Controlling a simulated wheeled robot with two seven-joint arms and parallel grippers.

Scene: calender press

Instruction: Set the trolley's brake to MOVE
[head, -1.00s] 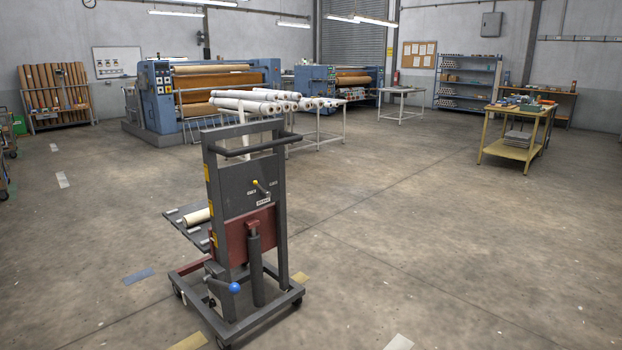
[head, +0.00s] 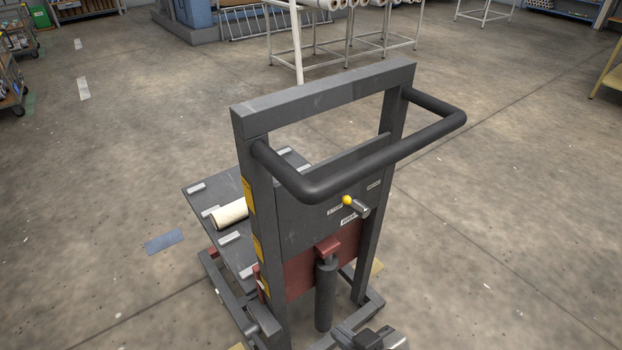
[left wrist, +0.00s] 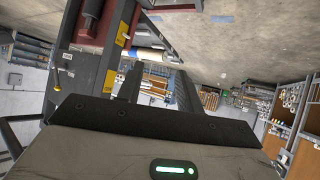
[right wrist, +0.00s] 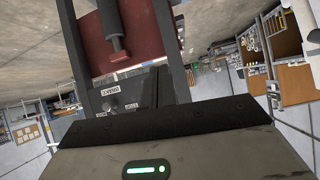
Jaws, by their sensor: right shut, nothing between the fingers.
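The trolley (head: 325,90) stands upright with its black push handle (head: 380,155) nearest me. On its grey back panel is the brake lever (head: 347,201), short, with a yellow knob tilted up and left, towards the left label that seems to read STOP. Another label (head: 373,185) sits to its right, too small to read, and a BRAKE label (head: 348,220) below. The lever also shows in the left wrist view (left wrist: 61,56). My right gripper (head: 368,338) is shut and empty, low at the bottom edge, below the lever and apart from it.
The push handle juts out above and in front of the lever. A red plate (head: 300,275) and a dark cylinder (head: 326,295) sit below it. A cream roll (head: 230,212) lies on the trolley's platform. Floor around the trolley is open; a white table frame (head: 345,45) stands behind.

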